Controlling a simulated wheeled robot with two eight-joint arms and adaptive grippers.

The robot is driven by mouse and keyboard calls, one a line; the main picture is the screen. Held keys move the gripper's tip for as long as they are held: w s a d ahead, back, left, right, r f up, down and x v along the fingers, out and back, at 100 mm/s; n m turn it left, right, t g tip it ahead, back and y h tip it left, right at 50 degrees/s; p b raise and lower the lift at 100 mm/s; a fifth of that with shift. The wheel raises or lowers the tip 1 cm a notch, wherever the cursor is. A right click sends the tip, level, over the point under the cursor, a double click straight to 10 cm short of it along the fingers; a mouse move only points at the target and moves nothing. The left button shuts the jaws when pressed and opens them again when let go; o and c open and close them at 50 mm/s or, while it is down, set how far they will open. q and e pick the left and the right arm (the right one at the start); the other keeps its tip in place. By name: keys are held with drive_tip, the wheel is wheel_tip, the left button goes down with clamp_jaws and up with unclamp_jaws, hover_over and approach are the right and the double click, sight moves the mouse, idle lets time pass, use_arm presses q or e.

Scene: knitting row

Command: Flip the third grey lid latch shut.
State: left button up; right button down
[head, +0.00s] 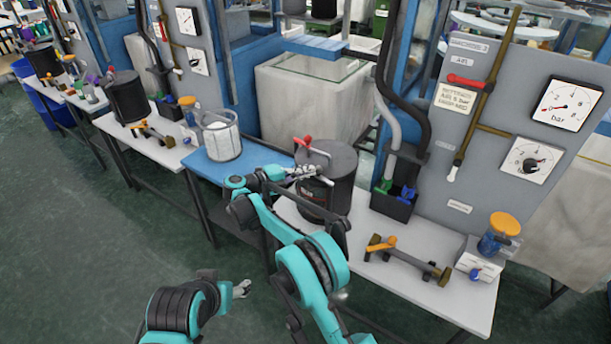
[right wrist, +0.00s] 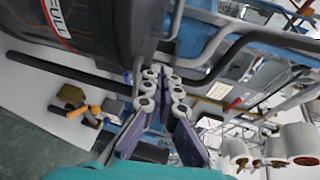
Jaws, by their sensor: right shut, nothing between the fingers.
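A dark drum (head: 327,190) with a dark lid stands on the white bench, right of the blue bench section. A red handle (head: 306,142) shows at its top left. The drum also fills the upper left of the right wrist view (right wrist: 100,28), with part of a label reading "FULL". My right gripper (head: 308,171) is shut and empty, at the drum's upper left side near the lid rim. Its fingers show in the right wrist view (right wrist: 160,92); I cannot tell whether they touch the drum. No grey lid latch can be made out clearly. My left gripper (head: 241,288) hangs low over the floor, away from the bench, too small to judge.
A pale canister (head: 221,138) stands on the blue bench section (head: 232,172). An orange-handled fixture (head: 405,258) and a yellow-capped jar (head: 500,232) are on the white bench at right. A gauge panel (head: 510,120) and a black hose rise behind. The green floor is open at left.

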use_arm(q)
drive_tip(key=shift+d+r+p, duration=0.1)
drive_tip(key=shift+r+p, duration=0.3)
drive_tip(key=shift+r, duration=0.05)
use_arm(e)
drive_tip(key=shift+w+d, duration=0.85)
drive_tip(key=shift+w, duration=0.25)
drive_tip(key=shift+w+d, duration=0.85)
drive_tip(key=shift+w, duration=0.25)
